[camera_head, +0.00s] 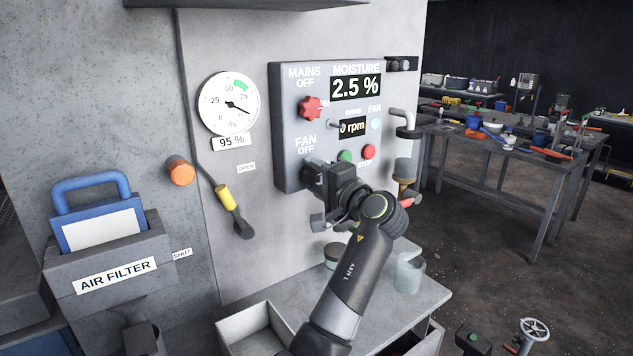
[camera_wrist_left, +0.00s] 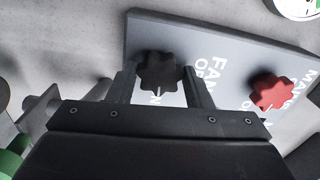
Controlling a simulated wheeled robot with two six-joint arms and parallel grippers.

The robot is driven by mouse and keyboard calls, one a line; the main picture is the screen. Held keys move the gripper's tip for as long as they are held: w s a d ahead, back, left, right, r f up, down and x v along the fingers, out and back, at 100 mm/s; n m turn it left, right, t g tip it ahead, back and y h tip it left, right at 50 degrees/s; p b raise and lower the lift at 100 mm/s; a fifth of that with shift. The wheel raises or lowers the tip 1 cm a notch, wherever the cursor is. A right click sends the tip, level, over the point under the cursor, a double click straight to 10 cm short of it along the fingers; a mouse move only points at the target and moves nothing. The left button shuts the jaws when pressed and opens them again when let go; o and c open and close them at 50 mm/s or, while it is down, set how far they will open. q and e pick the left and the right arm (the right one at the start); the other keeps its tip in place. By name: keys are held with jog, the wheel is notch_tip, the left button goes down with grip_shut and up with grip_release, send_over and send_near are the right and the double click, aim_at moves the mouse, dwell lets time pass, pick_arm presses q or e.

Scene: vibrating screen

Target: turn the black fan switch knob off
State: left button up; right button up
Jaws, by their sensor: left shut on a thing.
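The black fan switch knob (camera_wrist_left: 158,70) is a lobed knob on the grey control panel (camera_wrist_left: 235,68), beside the "FAN OFF" lettering. My left gripper (camera_wrist_left: 161,80) is shut on it, one finger on each side. In the head view my left gripper (camera_head: 317,182) is at the panel's lower left corner, under the "FAN OFF" label, and hides the knob. My right gripper is not in view.
A red mains knob (camera_head: 311,107) sits above on the panel, near the moisture display (camera_head: 355,87) reading 2.5 %. Green (camera_head: 345,156) and red (camera_head: 369,151) buttons are close right of the gripper. A yellow-handled lever (camera_head: 225,196) hangs left. A glass jar (camera_head: 409,274) stands below.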

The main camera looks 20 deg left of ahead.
pick_arm(q)
jog(key=n+b, duration=0.3)
jog(key=shift+f, duration=0.25)
jog(key=n+b, duration=0.5)
jog(key=shift+n, duration=0.3)
jog(key=n+b, duration=0.2)
jog(key=n, duration=0.1)
jog(key=shift+r+n, duration=0.1)
jog(key=shift+n, duration=0.2)
jog(key=n+b, duration=0.2)
jog(key=n, duration=0.2)
jog(key=shift+r+b, duration=0.1)
jog(key=shift+b, duration=0.3)
jog(key=shift+n, duration=0.3)
jog(key=o, duration=0.9)
jog(key=shift+a, duration=0.1)
jog(key=shift+o, duration=0.2)
